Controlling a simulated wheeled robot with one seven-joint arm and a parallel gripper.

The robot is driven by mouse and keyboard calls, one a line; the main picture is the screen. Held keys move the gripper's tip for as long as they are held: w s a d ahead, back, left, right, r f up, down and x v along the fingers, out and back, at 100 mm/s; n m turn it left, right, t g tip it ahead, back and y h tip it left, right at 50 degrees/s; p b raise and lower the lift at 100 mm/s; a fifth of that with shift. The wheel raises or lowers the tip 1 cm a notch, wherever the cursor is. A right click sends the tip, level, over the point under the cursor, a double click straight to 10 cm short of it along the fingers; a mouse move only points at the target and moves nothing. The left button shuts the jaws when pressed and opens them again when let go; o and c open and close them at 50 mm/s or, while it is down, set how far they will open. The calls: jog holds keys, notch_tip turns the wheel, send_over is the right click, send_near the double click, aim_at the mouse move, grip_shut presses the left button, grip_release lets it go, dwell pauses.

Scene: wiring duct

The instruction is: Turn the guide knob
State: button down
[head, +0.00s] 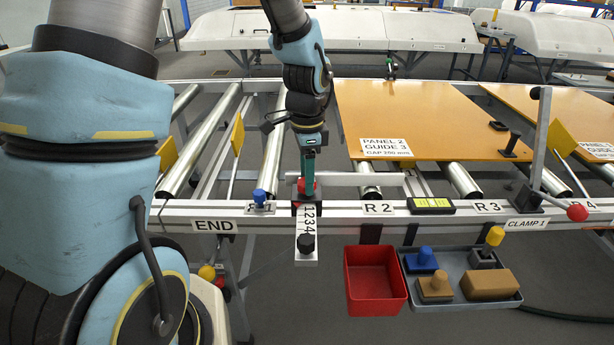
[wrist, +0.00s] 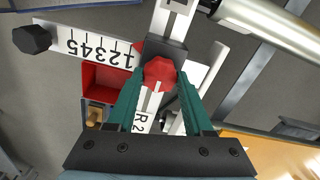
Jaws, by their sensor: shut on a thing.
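The red guide knob (wrist: 159,73) sits on a dark block at the rail, at the root of a white numbered scale bar (wrist: 80,43). In the head view the knob (head: 307,187) shows partly, below my fingers. My gripper (wrist: 160,82) points down with its teal fingers on both sides of the knob, shut on it. It also shows in the head view (head: 308,174). The scale bar (head: 306,221) sticks out from the front rail and ends in a black knob (head: 305,244). A small red pointer lies by the scale's low numbers.
A red bin (head: 375,281) and a grey tray (head: 500,303) with several blocks hang right of the scale bar. A blue knob (head: 259,197) stands left on the rail. The orange panel (head: 435,115) and clamp lever (head: 541,140) are to the right.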

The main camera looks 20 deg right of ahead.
jog(key=n+p, duration=0.1)
jog(key=n, duration=0.3)
jog(key=shift+r+n, duration=0.1)
jog(key=shift+n, duration=0.2)
jog(key=n+p, duration=0.1)
jog(key=n, duration=0.3)
jog(key=shift+n, duration=0.3)
jog(key=n+p, duration=0.1)
jog(key=n, duration=0.3)
jog(key=n+p, duration=0.2)
jog(key=n, duration=0.3)
jog(key=n+p, duration=0.4)
jog(key=n, duration=0.2)
jog(key=shift+a+r, duration=0.1)
jog(key=n+p, duration=0.2)
jog(key=n, duration=0.1)
jog(key=shift+n, duration=0.4)
jog(key=shift+n+p, duration=0.9)
jog(key=shift+n, duration=0.6)
